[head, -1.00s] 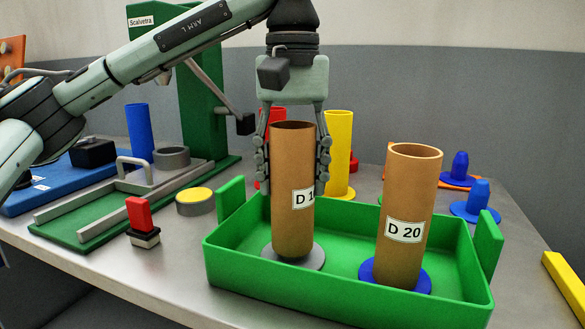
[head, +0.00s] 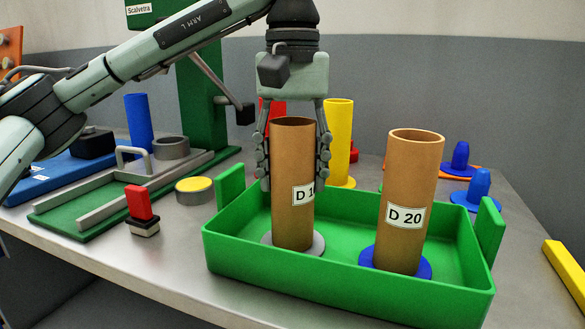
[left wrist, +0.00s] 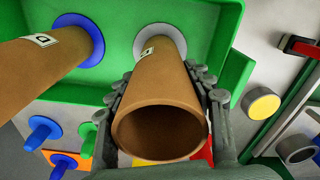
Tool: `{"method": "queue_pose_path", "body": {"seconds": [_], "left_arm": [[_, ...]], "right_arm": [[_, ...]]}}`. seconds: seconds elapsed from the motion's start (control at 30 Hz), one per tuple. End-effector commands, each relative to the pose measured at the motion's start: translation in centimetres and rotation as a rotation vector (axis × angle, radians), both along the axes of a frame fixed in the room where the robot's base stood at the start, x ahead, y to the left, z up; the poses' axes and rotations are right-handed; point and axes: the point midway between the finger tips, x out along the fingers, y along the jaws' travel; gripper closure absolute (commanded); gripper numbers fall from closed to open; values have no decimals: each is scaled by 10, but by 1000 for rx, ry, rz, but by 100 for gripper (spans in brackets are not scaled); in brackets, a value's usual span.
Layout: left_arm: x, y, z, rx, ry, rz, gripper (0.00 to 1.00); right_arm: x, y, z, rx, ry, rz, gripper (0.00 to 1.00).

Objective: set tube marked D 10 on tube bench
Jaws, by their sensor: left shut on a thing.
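The brown tube (head: 292,222) with a partly hidden label reading "D 1" stands upright at a grey disc (head: 318,243) in the green tray (head: 340,293). My left gripper (head: 293,180) is shut on it from above, one finger on each side of its upper half. In the left wrist view the tube's open end (left wrist: 160,132) lies between the fingers (left wrist: 160,105). Whether its foot touches the disc cannot be told. A second brown tube (head: 412,180), labelled D 20, stands on a blue disc (head: 424,268) to the right. My right gripper is not in view.
A green base with grey rails (head: 105,200) and a grey ring (head: 172,149) lies left of the tray. A red-handled stamp (head: 140,205) and a yellow-topped puck (head: 194,186) sit between. Red (head: 270,112) and yellow (head: 339,120) tubes stand behind; blue pegs (head: 480,186) are right.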

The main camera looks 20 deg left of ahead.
Motion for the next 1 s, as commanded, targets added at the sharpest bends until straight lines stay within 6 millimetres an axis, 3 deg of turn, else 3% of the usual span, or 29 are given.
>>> {"method": "queue_pose_path", "body": {"seconds": [0.17,0.2,0.37,0.77,1.0], "left_arm": [[0,0,-4,0,0,0,77],[0,0,-3,0,-1,0,44],[0,0,-3,0,0,0,24],[0,0,4,0,-1,0,24],[0,0,49,1,-7,4,24]], "right_arm": [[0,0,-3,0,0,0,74],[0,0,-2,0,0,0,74],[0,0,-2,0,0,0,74],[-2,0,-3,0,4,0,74],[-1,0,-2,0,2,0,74]]}}
